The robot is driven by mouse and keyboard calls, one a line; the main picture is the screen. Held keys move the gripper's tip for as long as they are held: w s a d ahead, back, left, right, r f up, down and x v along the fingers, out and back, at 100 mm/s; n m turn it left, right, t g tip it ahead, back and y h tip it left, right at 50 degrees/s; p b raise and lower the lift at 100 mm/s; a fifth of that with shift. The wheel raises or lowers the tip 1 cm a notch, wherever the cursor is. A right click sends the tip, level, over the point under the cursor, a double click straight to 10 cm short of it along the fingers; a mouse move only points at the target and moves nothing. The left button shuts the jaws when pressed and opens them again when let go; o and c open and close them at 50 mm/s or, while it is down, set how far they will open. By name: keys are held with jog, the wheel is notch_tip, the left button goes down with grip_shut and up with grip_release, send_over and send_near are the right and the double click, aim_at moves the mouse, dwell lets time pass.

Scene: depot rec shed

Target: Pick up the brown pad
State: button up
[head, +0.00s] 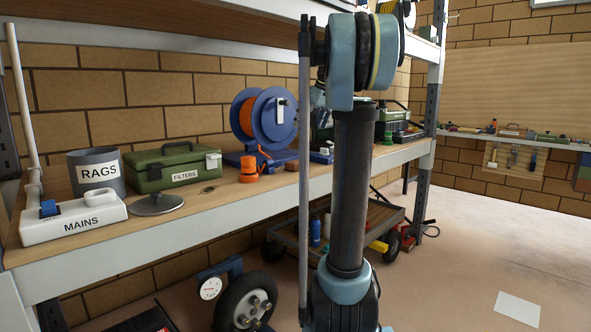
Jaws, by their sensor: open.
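I cannot clearly make out a brown pad in the head view. A small flat dark-brown patch (208,190) lies on the wooden shelf to the right of the green FILTERS box (172,168); I cannot tell whether it is a pad or a mark in the wood. My arm stands upright across the middle of the view and hides part of the shelf behind it. My gripper does not show, so its place relative to the shelf things cannot be seen.
The shelf (130,246) holds a RAGS tin (95,172), a MAINS strip (72,219), a grey lid (157,204), an orange cone-like piece (249,170) and a blue reel (272,122). A trolley (377,216) and wheel (243,304) stand below. Floor at right is mostly clear.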

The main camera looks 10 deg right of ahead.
send_over(298, 162)
jog(key=d, duration=0.2)
jog(key=f, duration=1)
jog(key=shift+s+a, duration=0.2)
jog(key=shift+s, duration=0.2)
jog(key=shift+x, duration=3)
jog(key=shift+s+a, duration=0.15)
jog(key=c, duration=1.1)
